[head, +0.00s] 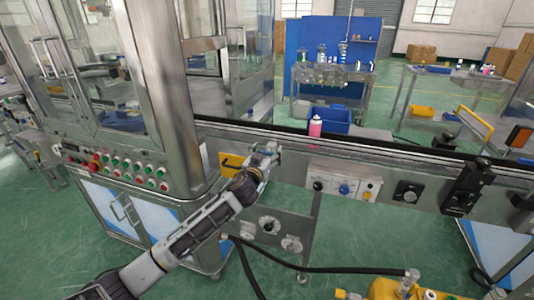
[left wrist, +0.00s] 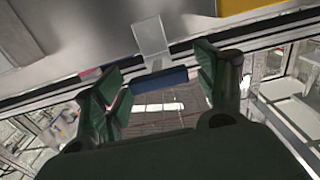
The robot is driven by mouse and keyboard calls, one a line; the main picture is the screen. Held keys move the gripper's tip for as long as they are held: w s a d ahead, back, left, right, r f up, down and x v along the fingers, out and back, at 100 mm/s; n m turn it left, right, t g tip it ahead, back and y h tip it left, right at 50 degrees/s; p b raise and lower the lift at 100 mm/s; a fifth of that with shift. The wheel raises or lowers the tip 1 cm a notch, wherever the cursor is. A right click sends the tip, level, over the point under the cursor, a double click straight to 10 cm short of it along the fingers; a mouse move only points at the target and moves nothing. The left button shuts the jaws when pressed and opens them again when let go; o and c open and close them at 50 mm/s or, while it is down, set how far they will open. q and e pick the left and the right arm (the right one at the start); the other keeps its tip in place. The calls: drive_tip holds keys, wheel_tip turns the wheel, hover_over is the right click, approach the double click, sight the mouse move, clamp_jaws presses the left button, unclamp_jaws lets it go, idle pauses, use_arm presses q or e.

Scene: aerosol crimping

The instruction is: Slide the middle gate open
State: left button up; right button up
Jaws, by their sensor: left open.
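My left gripper (head: 270,152) is at the front face of the conveyor rail (head: 385,164), just right of a yellow panel (head: 231,164). In the left wrist view my left gripper (left wrist: 160,88) is open, with its two dark green fingers apart and nothing clamped. A small pale metal plate (left wrist: 150,37) stands out from the rail between and ahead of the fingers; it looks like the gate's tab, but I cannot be sure. I cannot tell whether the fingers touch the plate. My right gripper is out of view.
A pink can (head: 315,127) stands on the conveyor right of my gripper. A control box (head: 343,186) with knobs and a dark bracket (head: 467,188) are on the rail farther right. A glass-walled machine with a button panel (head: 127,169) stands left. A yellow machine (head: 400,289) is below right.

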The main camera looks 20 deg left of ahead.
use_arm(q)
drive_tip(key=c, duration=1.5)
drive_tip(key=shift+o, duration=0.2)
drive_tip(key=shift+s+f, duration=0.15)
drive_tip(key=shift+s, duration=0.25)
drive_tip(key=s, duration=0.3)
drive_tip(key=shift+s, duration=1.3)
